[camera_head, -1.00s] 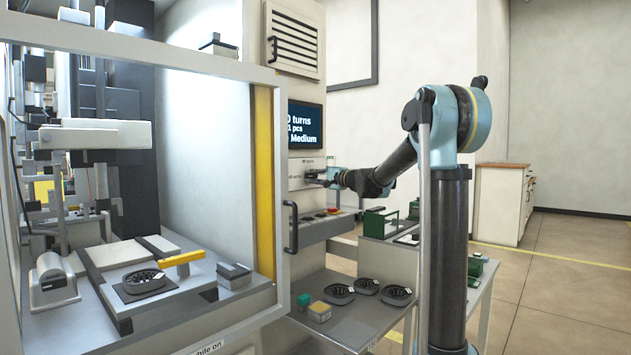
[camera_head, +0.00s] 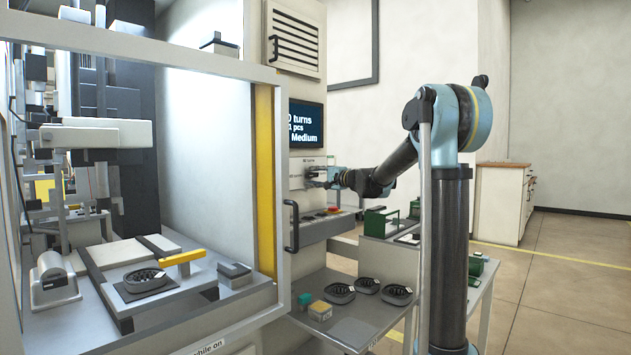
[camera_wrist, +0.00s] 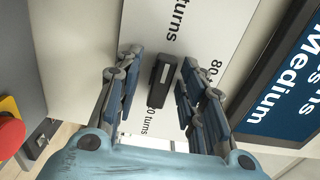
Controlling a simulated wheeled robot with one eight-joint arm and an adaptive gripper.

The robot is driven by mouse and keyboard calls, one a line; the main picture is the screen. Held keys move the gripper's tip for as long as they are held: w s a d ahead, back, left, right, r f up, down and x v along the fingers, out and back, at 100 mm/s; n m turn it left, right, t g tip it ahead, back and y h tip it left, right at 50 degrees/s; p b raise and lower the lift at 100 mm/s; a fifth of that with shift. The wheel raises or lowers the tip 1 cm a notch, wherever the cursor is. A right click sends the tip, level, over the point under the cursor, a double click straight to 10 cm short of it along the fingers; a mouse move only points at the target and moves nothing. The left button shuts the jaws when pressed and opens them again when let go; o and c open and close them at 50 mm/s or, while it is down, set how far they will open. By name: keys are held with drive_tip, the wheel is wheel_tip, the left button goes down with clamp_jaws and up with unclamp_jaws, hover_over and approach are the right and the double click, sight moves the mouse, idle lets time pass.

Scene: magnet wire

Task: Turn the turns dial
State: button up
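The turns dial is a black bar-shaped knob (camera_wrist: 162,80) on a pale panel, seen in the wrist view. The panel around it is printed with "80 turns" and other turns labels, partly hidden. My gripper (camera_wrist: 161,62) is open, with its blue-grey fingers on either side of the knob. The right finger is nearer to the knob; a gap shows on the left. I cannot tell whether either finger touches it. In the head view my gripper (camera_head: 320,179) is at the panel (camera_head: 297,171) below the screen, and the dial itself is hidden or too small there.
A dark screen (camera_head: 305,125) reading "turns", "pcs" and "Medium" sits just above the panel. A red button (camera_wrist: 10,132) lies left in the wrist view. A door handle (camera_head: 291,226) and a table (camera_head: 345,327) with dark ring-shaped parts stand nearby.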

drive_tip(key=shift+d, duration=0.1)
drive_tip(key=v, duration=1.1)
drive_tip(key=shift+s+d, duration=0.25)
drive_tip(key=shift+d, duration=0.1)
drive_tip(key=s+d+f+n+g+h, duration=0.1)
drive_tip(key=s+f+n+g+h, duration=0.2)
drive_tip(key=s+f, duration=0.7)
drive_tip(key=s+d+f+n+g+h, duration=0.2)
drive_tip(key=s+f, duration=0.5)
drive_tip(key=s, duration=0.5)
drive_tip(key=s+d+f+n+g+h, duration=0.1)
drive_tip(key=s+d+f+h, duration=0.3)
drive_tip(key=s+d+f, duration=0.4)
drive_tip(key=s+d+f+n+g+h, duration=0.1)
drive_tip(key=s+d+f+h, duration=0.4)
drive_tip(key=s+f, duration=0.9)
drive_tip(key=s+d+g, duration=0.1)
drive_tip(key=d, duration=0.2)
drive_tip(key=shift+d+n+g, duration=0.2)
drive_tip(key=shift+n+g, duration=0.1)
drive_tip(key=shift+g, duration=0.1)
